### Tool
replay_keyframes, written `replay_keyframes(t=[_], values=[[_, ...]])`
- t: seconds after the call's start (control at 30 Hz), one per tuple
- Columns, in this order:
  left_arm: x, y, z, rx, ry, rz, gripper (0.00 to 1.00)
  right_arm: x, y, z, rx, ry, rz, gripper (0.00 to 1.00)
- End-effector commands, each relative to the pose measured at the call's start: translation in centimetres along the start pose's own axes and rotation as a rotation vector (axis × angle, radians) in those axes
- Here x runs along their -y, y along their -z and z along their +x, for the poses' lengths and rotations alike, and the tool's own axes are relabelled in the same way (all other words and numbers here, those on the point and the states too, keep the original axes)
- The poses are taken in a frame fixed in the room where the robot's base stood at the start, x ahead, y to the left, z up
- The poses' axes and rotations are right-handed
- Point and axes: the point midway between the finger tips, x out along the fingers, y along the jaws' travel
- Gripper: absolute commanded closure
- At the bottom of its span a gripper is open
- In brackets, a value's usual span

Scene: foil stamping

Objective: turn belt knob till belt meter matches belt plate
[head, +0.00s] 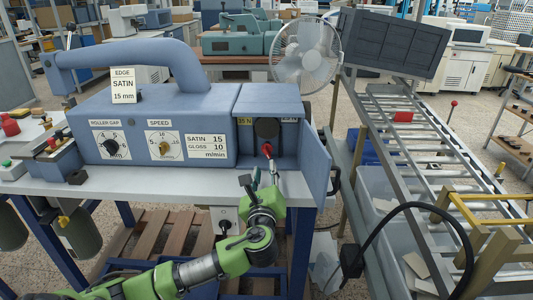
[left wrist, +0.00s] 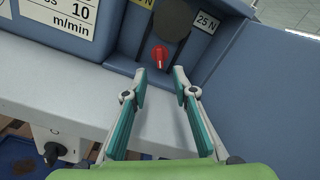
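The red belt knob (head: 267,150) sits in the open bay at the right end of the blue machine (head: 205,105). It also shows in the left wrist view (left wrist: 160,55). Above it is a dark round disc (left wrist: 172,18), perhaps the belt meter; I can read no value on it. A white plate (left wrist: 207,22) reading 25 N is right of the disc, and a yellow plate (head: 245,121) is left of it, apparently reading 35 N. My left gripper (left wrist: 160,80) is open and empty, its fingertips just short of the knob. My right gripper is not in view.
The bay's open door (head: 317,158) stands close on the right. A grey table edge (left wrist: 85,95) runs below the bay. Roller gap and speed dials (head: 163,147) are on the machine's front. A roller conveyor (head: 430,150) stands farther right.

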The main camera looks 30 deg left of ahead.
Motion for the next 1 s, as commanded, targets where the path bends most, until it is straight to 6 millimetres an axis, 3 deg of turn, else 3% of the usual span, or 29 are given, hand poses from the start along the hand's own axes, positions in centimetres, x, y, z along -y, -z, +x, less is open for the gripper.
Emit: replay_keyframes(t=[0.2, 0.5, 0.97, 1.0], values=[[0.0, -0.2, 4.6, 0.003, -0.003, 0.0, 0.74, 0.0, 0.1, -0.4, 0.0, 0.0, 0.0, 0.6], [0.0, -0.1, 8.6, 0.0, -0.002, -0.001, 0.74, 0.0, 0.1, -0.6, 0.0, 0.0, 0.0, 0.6], [0.0, 0.0, 9.5, -0.001, -0.001, 0.0, 0.74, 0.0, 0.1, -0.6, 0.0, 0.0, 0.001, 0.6], [0.0, 0.0, 9.5, -0.001, -0.001, 0.0, 0.85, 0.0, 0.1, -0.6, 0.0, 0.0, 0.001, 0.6]])
